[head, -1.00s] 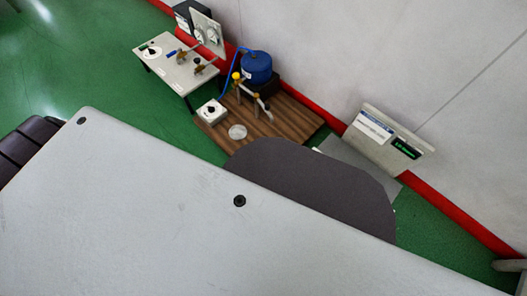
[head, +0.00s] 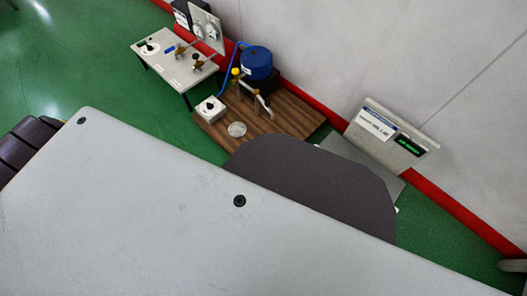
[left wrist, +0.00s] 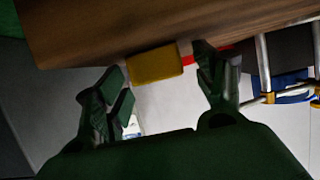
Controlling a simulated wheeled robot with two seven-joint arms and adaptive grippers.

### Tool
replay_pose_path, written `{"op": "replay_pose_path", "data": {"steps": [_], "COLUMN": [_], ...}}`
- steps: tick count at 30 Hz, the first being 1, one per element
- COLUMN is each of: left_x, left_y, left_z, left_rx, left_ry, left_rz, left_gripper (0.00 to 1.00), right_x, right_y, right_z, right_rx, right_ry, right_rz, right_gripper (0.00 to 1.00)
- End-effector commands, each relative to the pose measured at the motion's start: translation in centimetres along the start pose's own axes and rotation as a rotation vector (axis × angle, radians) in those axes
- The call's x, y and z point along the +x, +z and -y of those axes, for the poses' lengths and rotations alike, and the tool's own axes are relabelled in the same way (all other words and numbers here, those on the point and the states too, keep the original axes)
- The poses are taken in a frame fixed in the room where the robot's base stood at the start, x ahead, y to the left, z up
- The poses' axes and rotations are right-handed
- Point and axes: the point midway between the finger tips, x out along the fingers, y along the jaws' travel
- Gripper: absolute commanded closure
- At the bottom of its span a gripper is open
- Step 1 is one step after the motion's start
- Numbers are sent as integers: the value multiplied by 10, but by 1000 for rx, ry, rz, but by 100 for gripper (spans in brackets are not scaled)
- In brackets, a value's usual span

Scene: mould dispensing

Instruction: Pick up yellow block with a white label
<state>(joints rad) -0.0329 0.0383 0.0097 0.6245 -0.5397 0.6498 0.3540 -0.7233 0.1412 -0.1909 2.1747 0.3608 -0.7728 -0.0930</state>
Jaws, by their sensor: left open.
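The yellow block (left wrist: 155,65) shows in the left wrist view as a plain dark-yellow box at the edge of a brown wooden surface. No white label can be seen on its visible face. My left gripper (left wrist: 160,80) is open, with one dark green finger on each side of the block in the picture. The block looks apart from both fingers, though the depth between them is hard to judge. In the head view I cannot make out the block or either gripper. A large grey surface and a dark shape cover much of that view.
A wooden platform (head: 215,128) holds a blue drum (head: 256,62), pipework and a white control box (head: 210,109). A small grey table (head: 150,62) stands at its left. A panel with a green display (head: 393,137) stands by the wall. In the wrist view, metal pipes (left wrist: 266,70) rise right of the gripper.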

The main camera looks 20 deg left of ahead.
Motion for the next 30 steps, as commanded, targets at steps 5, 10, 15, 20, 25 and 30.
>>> {"op": "replay_pose_path", "data": {"steps": [5, 10, 15, 20, 25, 30], "left_x": [0, 0, 0, 0, 0, 0], "left_y": [0, 0, 0, 0, 0, 0], "left_z": [0, 0, 0, 0, 0, 0], "left_rx": [0, 0, 0, 0, 0, 0], "left_ry": [0, 0, 0, 0, 0, 0], "left_rz": [0, 0, 0, 0, 0, 0], "left_gripper": [30, 30, 52, 73, 76, 76], "right_x": [-1, -2, -3, -2, -1, -1], "right_y": [-2, -4, -4, -4, -2, -1], "right_z": [0, 1, 1, 1, 0, 0], "right_rx": [-2, -4, -4, -4, -3, -3], "right_ry": [0, 0, 0, 0, 1, 1], "right_rz": [-2, -6, -6, -5, -2, 2], "right_gripper": [60, 60, 60, 60, 60, 60]}}
